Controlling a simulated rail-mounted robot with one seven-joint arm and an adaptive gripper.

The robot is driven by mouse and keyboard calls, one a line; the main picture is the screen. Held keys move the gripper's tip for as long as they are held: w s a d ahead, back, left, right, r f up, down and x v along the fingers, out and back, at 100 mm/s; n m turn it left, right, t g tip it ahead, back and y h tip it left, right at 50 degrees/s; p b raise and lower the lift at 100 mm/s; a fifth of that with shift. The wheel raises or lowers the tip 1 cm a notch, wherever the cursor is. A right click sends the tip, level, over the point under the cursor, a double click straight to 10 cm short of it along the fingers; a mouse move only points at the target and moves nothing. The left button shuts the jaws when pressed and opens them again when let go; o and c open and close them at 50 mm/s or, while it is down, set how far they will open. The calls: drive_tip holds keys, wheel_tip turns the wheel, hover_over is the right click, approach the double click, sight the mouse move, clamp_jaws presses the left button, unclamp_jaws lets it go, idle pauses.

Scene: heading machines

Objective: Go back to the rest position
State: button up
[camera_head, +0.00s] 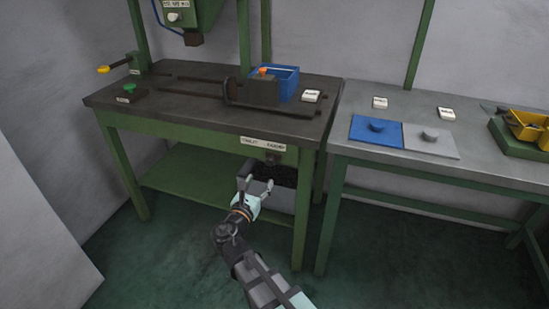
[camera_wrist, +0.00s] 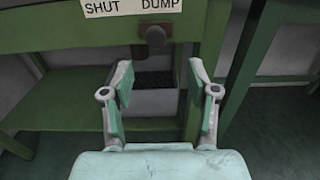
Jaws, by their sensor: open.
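My gripper (camera_head: 257,186) is open and empty. In the head view it is in front of the green workbench, just below the bench's front rail and over the near side of a grey bin (camera_head: 285,200). In the wrist view my gripper (camera_wrist: 160,90) has its two fingers spread apart. Between and beyond them are the bin (camera_wrist: 155,102) with dark contents and a dark round knob (camera_wrist: 155,37) under a label reading "SHUT DUMP" (camera_wrist: 133,7). The fingers appear apart from the knob.
The left workbench (camera_head: 190,130) carries a blue container (camera_head: 287,82), a slide mechanism and a yellow-tipped lever (camera_head: 104,69). The floor in front is clear.

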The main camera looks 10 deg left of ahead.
drive_tip(key=s+d+f+m+g+h, duration=0.1)
drive_tip(key=s+d+f+m+g, duration=0.3)
drive_tip(key=d+f+m, duration=0.45)
drive_tip(key=s+d+f+m+g+h, duration=0.25)
drive_tip(key=d+f+m+g, duration=0.25)
drive_tip(key=f, duration=0.6)
drive_tip(key=s+d+f+m+g, duration=0.45)
drive_tip(key=d+f+m, duration=0.25)
drive_tip(key=f, duration=0.3)
drive_tip(key=s+d+f+m+g, duration=0.6)
drive_tip(key=s+d+f, duration=0.3)
drive_tip(key=s+f, duration=0.15)
drive_tip(key=s+d+f+m+g+y, duration=0.2)
drive_tip(key=s+d+m, duration=0.1)
drive_tip(key=s, duration=0.4)
drive_tip(key=s+d+f+m+g+y, duration=0.1)
drive_tip(key=s+d+f+m+g, duration=0.15)
drive_tip(key=s, duration=0.55)
drive_tip(key=s+d+f+m+g+y, duration=0.2)
drive_tip(key=s+d+f+m, duration=0.1)
drive_tip(key=s, duration=0.4)
wheel_tip(320, 180, up, 15)
drive_tip(key=w+t+p, duration=0.1)
drive_tip(key=w+p, duration=0.1)
drive_tip(key=p, duration=1.4)
drive_tip(key=shift+d+r, duration=0.15)
